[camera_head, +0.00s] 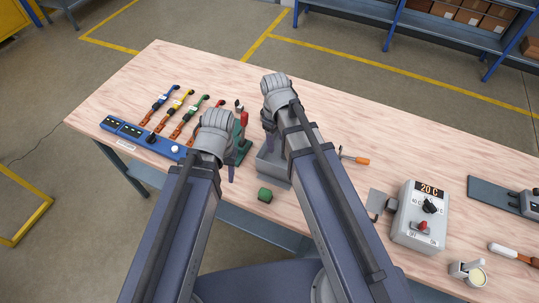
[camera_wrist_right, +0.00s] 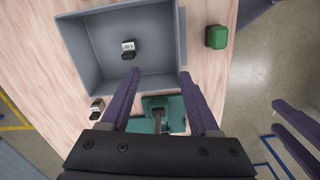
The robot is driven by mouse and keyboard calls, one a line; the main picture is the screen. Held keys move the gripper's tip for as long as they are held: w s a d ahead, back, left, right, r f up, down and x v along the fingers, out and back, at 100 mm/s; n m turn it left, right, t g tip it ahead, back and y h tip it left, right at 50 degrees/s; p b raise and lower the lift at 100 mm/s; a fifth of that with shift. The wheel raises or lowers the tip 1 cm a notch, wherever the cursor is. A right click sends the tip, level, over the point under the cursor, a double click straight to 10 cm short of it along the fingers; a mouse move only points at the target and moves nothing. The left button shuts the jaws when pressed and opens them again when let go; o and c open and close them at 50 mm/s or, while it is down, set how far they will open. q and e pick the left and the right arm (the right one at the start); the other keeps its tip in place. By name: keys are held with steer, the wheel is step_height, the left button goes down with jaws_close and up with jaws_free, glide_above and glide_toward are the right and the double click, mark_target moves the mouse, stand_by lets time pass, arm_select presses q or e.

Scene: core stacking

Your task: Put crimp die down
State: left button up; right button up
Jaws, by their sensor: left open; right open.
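A small dark block with a white label (camera_wrist_right: 128,48), which looks like a crimp die, lies inside the grey tray (camera_wrist_right: 85,62). A similar small block (camera_wrist_right: 97,109) lies on the table beside the tray. My right gripper (camera_wrist_right: 158,74) is open and empty, with its fingertips above the tray's near edge and the block further inside. In the head view the right gripper (camera_head: 268,143) hides much of the tray (camera_head: 272,168). My left gripper (camera_head: 229,170) is open to the left of the tray; its fingers also show in the right wrist view (camera_wrist_right: 293,130).
A green press-like tool (camera_head: 241,145) stands beside the tray, close to both grippers. A green block (camera_head: 264,195) sits at the table's front. Several coloured tools (camera_head: 175,108) lie at left. A control box (camera_head: 420,214) stands at right.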

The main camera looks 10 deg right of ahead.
steer(key=s+a+m, duration=0.5)
steer(key=s, duration=0.5)
steer(key=shift+a+h, duration=0.35)
steer(key=shift+h, duration=0.05)
